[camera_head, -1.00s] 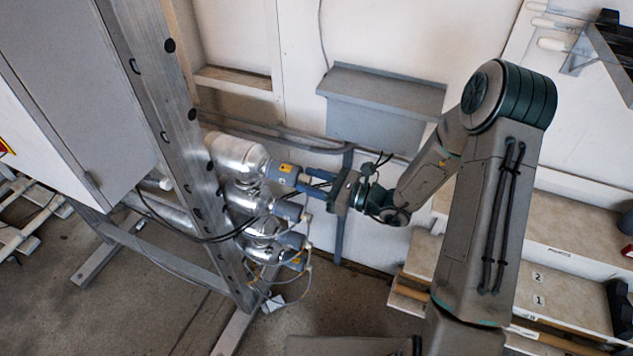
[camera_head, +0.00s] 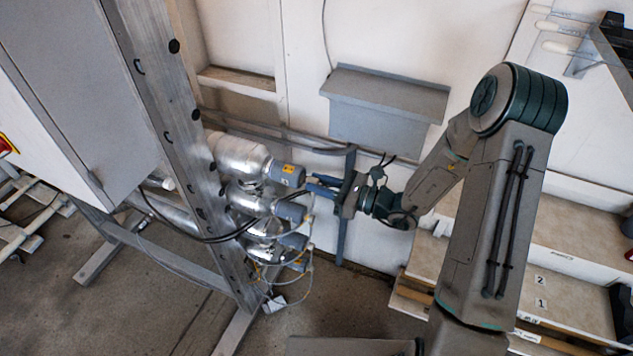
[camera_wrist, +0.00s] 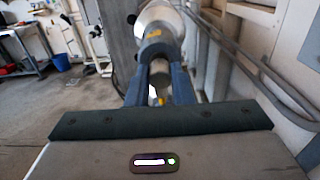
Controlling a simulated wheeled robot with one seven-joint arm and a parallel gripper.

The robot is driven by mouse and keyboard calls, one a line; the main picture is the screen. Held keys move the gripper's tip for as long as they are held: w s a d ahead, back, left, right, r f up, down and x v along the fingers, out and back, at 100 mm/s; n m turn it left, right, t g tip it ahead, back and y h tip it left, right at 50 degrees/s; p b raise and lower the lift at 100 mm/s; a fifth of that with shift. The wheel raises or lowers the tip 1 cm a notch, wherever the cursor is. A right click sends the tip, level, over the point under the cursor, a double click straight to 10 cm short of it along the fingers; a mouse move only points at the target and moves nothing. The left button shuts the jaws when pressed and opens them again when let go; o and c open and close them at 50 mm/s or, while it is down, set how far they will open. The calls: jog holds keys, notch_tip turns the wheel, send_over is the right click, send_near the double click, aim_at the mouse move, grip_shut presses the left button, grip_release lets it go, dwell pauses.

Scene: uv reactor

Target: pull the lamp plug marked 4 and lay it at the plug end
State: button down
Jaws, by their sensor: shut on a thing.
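My gripper (camera_head: 312,184) is at the end of the uppermost lamp housing (camera_head: 240,158), a silver cylinder with a blue-grey end cap (camera_head: 286,174) and yellow label. In the wrist view my two blue fingers (camera_wrist: 160,72) are closed on a grey cylindrical plug (camera_wrist: 159,83) that lies between them. The end cap (camera_wrist: 155,36) with its yellow label is straight ahead, just beyond the fingertips. I cannot tell whether the plug is clear of the cap. No mark 4 can be read. More capped housings (camera_head: 290,210) with cables sit below.
A metal upright (camera_head: 170,110) and grey cabinet (camera_head: 75,85) stand left. A grey wall box (camera_head: 385,105) and pipes run behind my gripper. At right a shelf (camera_head: 575,295) bears numbers 1 and 2; a rack of white tubes (camera_head: 560,28) is above. Loose cables hang below the housings.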

jog(key=shift+v, duration=2)
